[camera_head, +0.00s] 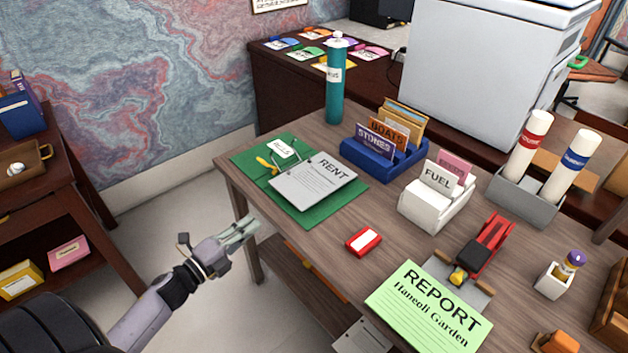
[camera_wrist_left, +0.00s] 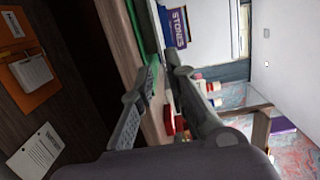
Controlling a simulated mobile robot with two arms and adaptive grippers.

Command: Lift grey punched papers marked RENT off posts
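The grey papers marked RENT (camera_head: 315,183) lie on a green folder or board (camera_head: 318,214) at the desk's left front corner. A metal arch or post fitting (camera_head: 290,157) shows at their upper left edge, with a yellow lever (camera_head: 266,164) beside it. I cannot tell exactly how the posts pass through the paper. My left gripper (camera_head: 250,228) is in front of the desk's left edge, apart from the papers and empty. In the left wrist view its two fingers (camera_wrist_left: 150,75) stand apart, with the green board's edge (camera_wrist_left: 137,25) beyond them. My right gripper is not in view.
A red-and-white box (camera_head: 364,240) lies near the front edge. A green REPORT sheet (camera_head: 428,308), a red stapler-like tool (camera_head: 484,247), the FUEL holder (camera_head: 437,205) and the blue STONES holder (camera_head: 378,160) stand to the right. A teal bottle (camera_head: 336,90) stands behind.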

